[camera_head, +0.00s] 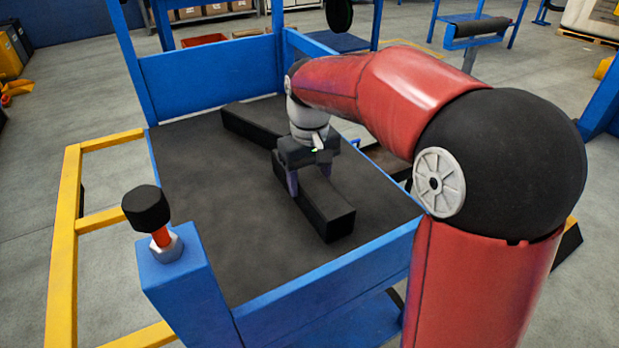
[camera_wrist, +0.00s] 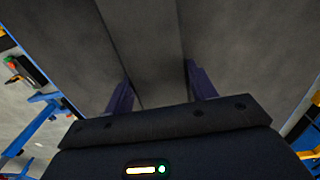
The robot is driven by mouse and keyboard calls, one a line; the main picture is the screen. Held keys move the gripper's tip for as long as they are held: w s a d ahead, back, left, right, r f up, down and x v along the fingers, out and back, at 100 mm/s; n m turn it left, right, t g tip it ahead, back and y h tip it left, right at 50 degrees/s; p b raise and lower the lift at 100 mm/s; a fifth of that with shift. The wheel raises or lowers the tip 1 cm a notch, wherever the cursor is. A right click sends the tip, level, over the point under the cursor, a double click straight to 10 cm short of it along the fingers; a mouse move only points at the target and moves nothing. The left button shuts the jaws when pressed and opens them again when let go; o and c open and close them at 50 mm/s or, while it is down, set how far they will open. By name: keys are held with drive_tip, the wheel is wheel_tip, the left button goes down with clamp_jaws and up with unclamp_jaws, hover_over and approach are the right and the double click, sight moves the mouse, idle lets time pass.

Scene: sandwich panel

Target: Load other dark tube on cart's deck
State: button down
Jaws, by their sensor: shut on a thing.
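My gripper (camera_head: 308,190) is over the deck of the blue-framed cart, its fingers on either side of a dark square tube (camera_head: 328,212). The tube's near end points to the front right, and it is low over or on the deck (camera_head: 205,190); I cannot tell which. In the wrist view the tube (camera_wrist: 145,45) runs up between the two fingers (camera_wrist: 160,88). Another dark length (camera_head: 250,123) lies on the deck farther back, roughly in line. My gripper hides where the two meet, so I cannot tell whether they touch.
Blue panels close the deck's back (camera_head: 210,80) and front (camera_head: 335,275). A blue corner post with a black-topped knob (camera_head: 148,208) stands at the front left. A yellow rail frame (camera_head: 65,240) is left of the cart. The deck's left part is bare.

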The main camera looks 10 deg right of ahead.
sight(310, 177)
drive_tip(key=shift+f, duration=0.1)
drive_tip(key=shift+c, duration=2.4)
unclamp_jaws()
wheel_tip(310, 177, up, 12)
drive_tip(key=p, duration=0.1)
drive_tip(key=shift+p, duration=0.3)
